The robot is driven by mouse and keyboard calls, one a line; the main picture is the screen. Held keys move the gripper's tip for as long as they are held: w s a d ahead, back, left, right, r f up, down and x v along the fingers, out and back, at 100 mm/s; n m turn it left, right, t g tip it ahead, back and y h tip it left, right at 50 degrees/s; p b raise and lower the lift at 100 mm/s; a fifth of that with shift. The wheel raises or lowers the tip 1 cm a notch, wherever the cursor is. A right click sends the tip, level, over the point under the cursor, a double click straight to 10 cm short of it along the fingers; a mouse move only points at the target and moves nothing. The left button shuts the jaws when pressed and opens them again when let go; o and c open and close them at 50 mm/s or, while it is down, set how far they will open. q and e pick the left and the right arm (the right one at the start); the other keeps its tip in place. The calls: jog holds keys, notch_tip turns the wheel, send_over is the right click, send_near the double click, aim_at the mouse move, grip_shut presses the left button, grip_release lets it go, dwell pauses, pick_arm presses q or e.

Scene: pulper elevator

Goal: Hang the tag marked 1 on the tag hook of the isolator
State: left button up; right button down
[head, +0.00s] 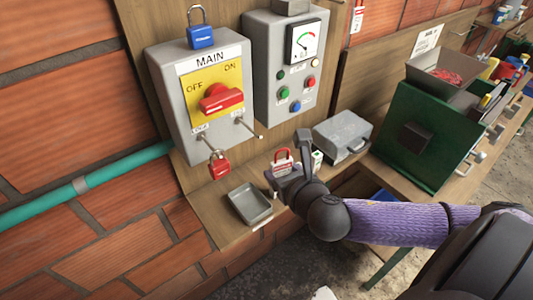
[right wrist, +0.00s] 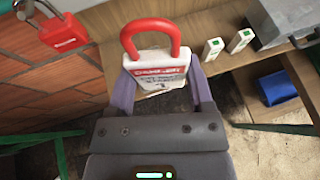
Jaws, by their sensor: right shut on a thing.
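The isolator (head: 205,97) is a grey box marked MAIN on the wooden board, with a yellow plate and a red handle. A red padlock (head: 219,165) hangs from its lower left hook; it also shows in the right wrist view (right wrist: 62,35). The tag hook (head: 247,126) sticks out at the lower right and looks empty. My right gripper (head: 290,172) is shut on the white danger tag marked 1 (right wrist: 158,70), below and right of that hook. The tag's red loop (right wrist: 150,30) stands up above the fingers. My left gripper is not in view.
A grey tray (head: 250,204) lies on the shelf below the isolator. Two small white boxes (right wrist: 228,44) and a grey case (head: 342,135) stand to the right. A blue padlock (head: 200,33) sits on top of the isolator. A control box (head: 290,80) is on its right.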

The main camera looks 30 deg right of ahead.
jog(key=shift+s+a, duration=0.1)
jog(key=shift+a, duration=0.05)
jog(key=shift+b+x, duration=0.55)
jog(key=shift+x, duration=0.25)
jog(key=w+f+b, duration=0.1)
jog(key=w+b, duration=0.1)
jog(key=w, duration=0.5)
jog(key=shift+w+a+b, duration=0.25)
jog(key=shift+w+b, duration=0.1)
jog(key=shift+w, duration=0.05)
